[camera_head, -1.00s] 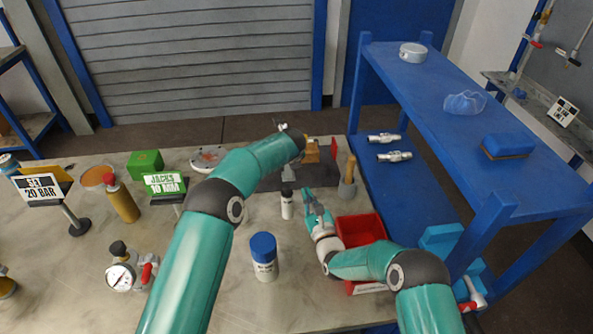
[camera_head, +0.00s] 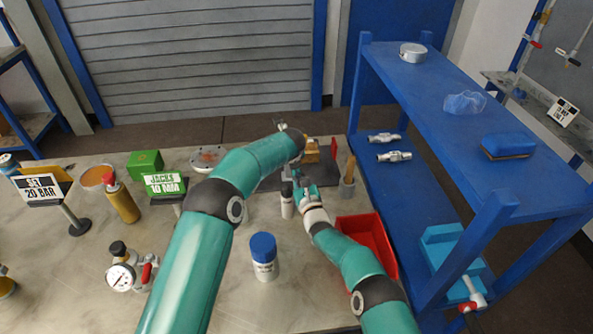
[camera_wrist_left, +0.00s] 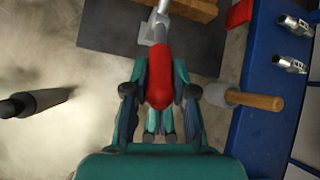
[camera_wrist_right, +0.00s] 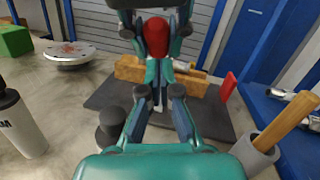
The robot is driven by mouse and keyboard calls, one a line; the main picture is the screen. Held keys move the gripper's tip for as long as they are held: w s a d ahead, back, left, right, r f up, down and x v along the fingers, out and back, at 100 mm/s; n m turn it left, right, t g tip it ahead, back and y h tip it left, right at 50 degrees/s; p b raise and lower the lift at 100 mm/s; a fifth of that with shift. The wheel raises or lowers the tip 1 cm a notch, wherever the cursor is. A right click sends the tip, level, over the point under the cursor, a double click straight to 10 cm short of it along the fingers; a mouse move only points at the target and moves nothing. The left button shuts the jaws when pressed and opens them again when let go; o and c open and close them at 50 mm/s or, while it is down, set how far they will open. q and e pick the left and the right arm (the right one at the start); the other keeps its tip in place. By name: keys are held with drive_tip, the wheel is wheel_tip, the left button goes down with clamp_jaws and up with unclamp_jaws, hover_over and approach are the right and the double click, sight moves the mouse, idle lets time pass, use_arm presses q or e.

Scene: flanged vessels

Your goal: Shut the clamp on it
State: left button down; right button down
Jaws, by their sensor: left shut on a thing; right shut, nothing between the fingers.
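The clamp's red handle (camera_wrist_left: 160,76) is between the fingers of my left gripper (camera_wrist_left: 160,96), which is shut on it. A grey metal arm (camera_wrist_left: 157,27) runs from the handle toward a dark plate (camera_wrist_left: 100,28). In the right wrist view, the red handle (camera_wrist_right: 156,36) stands upright, with a wood-coloured block (camera_wrist_right: 130,68) behind it on the dark plate (camera_wrist_right: 215,120). My right gripper (camera_wrist_right: 160,95) is empty and shut, just below and in front of my left gripper. In the head view, my left arm hides most of the clamp; my right gripper (camera_head: 298,181) shows beside it.
A white bottle with a dark cap (camera_head: 287,207) stands close left of my right gripper. A grey pot with a wooden handle (camera_head: 348,186) stands to the right. A red bin (camera_head: 385,232) lies beside my right arm. A blue-capped bottle (camera_head: 264,262) stands nearer.

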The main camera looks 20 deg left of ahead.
use_arm(q)
drive_tip(key=shift+w+a+r, duration=0.1)
drive_tip(key=shift+w+r, duration=0.05)
drive_tip(key=shift+r, duration=0.1)
use_arm(e)
drive_tip(key=shift+w+a+r, duration=0.1)
drive_tip(key=shift+w+a, duration=0.15)
drive_tip(key=shift+w, duration=0.15)
use_arm(q)
drive_tip(key=shift+f, duration=0.15)
use_arm(e)
drive_tip(key=shift+w+a+r+g+h, duration=0.1)
drive_tip(key=shift+w+r+g+h, duration=0.1)
drive_tip(key=shift+r+g, duration=0.15)
drive_tip(key=shift+w+a+r+g+h, duration=0.1)
drive_tip(key=shift+w+r+g+h, duration=0.15)
drive_tip(key=shift+r, duration=0.3)
use_arm(q)
drive_tip(key=c, duration=1)
unclamp_jaws()
drive_tip(key=shift+f, duration=0.15)
drive_tip(key=shift+o, duration=0.3)
use_arm(e)
drive_tip(key=shift+f, duration=0.2)
